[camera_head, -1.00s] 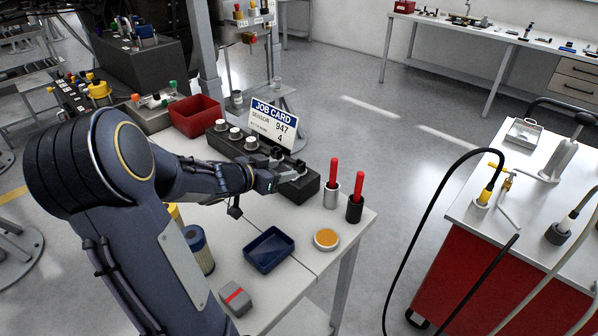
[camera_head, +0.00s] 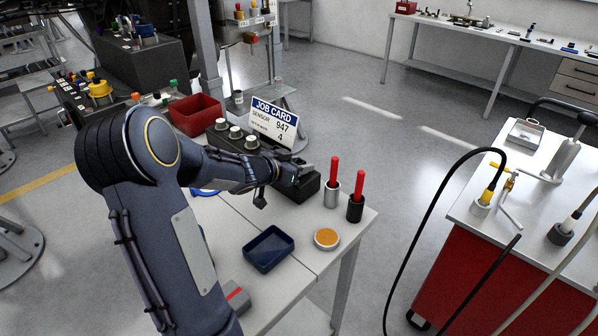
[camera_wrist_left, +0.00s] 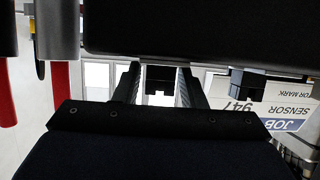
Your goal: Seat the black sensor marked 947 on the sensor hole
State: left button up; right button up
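The sensors stand in a row on a long black rack (camera_head: 306,190) on the white table. Several have white tops in the head view; darker ones are at the right end, partly hidden by my gripper. My left gripper (camera_head: 292,170) is at that right end. In the upside-down left wrist view its two fingers (camera_wrist_left: 160,88) are apart, one on each side of a small black sensor (camera_wrist_left: 160,76), and look open. Another black sensor (camera_wrist_left: 246,85) stands beside it. I cannot read any mark on the sensors. No sensor hole can be made out. My right gripper is not in view.
A job card (camera_head: 274,122) reading SENSOR 947 and 4 stands behind the rack. Two red-handled tools (camera_head: 332,182) in holders stand just right of it. A blue tray (camera_head: 268,249) and an orange-topped round tin (camera_head: 326,238) are in front. A red bin (camera_head: 195,115) is behind left.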

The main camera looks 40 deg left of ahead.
pick_arm(q)
jog(key=c, duration=0.7)
notch_tip(320, 180, up, 10)
jog(key=p, duration=0.4)
jog(key=shift+p, duration=0.3)
